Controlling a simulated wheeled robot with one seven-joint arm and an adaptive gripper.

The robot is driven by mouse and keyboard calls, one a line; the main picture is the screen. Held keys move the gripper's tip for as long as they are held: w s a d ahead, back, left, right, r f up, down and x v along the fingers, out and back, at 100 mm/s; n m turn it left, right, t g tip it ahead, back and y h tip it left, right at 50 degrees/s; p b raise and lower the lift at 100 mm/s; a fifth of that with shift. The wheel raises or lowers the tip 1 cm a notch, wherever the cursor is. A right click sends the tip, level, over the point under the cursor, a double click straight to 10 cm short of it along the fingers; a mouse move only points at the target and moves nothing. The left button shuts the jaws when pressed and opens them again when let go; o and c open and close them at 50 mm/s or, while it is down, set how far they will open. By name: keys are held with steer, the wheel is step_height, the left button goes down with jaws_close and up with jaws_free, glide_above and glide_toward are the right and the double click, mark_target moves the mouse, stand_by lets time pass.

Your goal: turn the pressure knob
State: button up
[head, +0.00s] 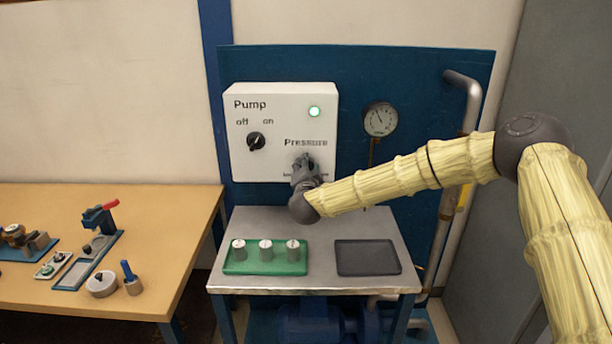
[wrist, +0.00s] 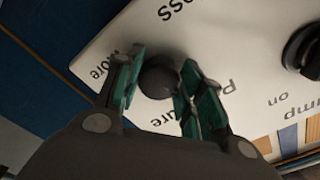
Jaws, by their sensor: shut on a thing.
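The white pump control box (head: 260,105) hangs on the blue back panel. Its pressure knob sits under the word "Pressure" and is mostly hidden by my gripper in the head view. In the wrist view the pressure knob (wrist: 158,78) is a dark round knob between the green-padded fingers. My gripper (head: 305,168) is shut on the pressure knob, with a finger on each side; it also shows in the wrist view (wrist: 160,88). The pump switch (head: 257,141) is a black knob at the left of the box, and the green lamp (head: 314,112) is lit.
A round gauge (head: 380,119) is right of the box, and a grey pipe (head: 465,115) stands farther right. Below, a metal bench (head: 320,226) holds a green tray (head: 234,268) with three weights and an empty dark tray (head: 367,258). A wooden table (head: 150,215) with tools is left.

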steer(key=shift+d+m, duration=0.1)
steer(key=shift+m, duration=0.2)
steer(key=o, duration=1)
steer(key=s, duration=1.2)
